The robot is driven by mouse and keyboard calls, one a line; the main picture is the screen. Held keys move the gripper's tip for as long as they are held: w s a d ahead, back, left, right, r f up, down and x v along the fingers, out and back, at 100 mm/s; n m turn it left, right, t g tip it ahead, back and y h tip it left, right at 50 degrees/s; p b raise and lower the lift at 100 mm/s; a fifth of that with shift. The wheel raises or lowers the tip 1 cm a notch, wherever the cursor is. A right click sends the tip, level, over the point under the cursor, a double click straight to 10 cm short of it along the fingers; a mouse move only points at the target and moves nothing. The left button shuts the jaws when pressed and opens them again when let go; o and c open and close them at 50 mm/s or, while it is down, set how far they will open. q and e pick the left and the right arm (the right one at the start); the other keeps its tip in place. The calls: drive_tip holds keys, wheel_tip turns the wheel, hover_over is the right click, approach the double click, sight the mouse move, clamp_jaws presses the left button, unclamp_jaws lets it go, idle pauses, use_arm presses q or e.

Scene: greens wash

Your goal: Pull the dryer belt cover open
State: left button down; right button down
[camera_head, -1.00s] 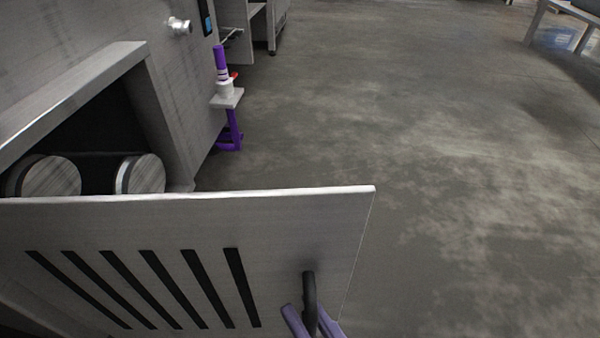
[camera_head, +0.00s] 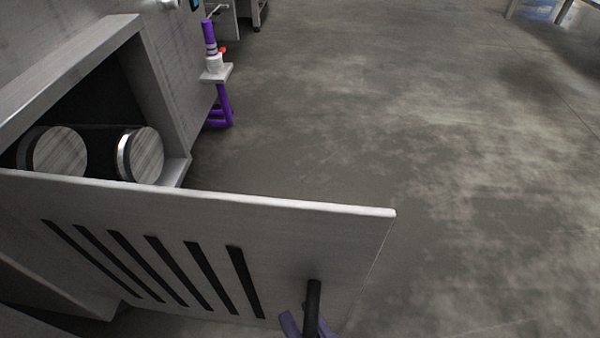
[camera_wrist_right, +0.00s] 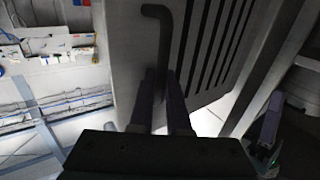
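The dryer belt cover (camera_head: 200,215), a grey metal panel with black slots, stands swung out from the dryer (camera_head: 158,85), its free edge at the right. Behind it the opening shows two metal rollers (camera_head: 60,152). The black bar handle (camera_head: 313,300) is near the cover's free edge; it also shows in the wrist view (camera_wrist_right: 166,45). My right gripper (camera_wrist_right: 163,92) has its two purple fingers on either side of the handle, seemingly closed on it. In the head view its fingers are mostly cut off at the bottom edge. My left gripper is not identifiable.
A purple post with a small white shelf (camera_head: 217,74) stands beside the dryer. The concrete floor (camera_head: 430,150) to the right of the cover is clear. A purple part (camera_wrist_right: 268,120) shows at the right of the wrist view; I cannot tell what it is.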

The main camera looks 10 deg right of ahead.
drive_tip(key=c, duration=0.9)
unclamp_jaws()
drive_tip(key=p+v, duration=0.1)
drive_tip(key=v, duration=0.9)
drive_tip(key=shift+a, duration=0.1)
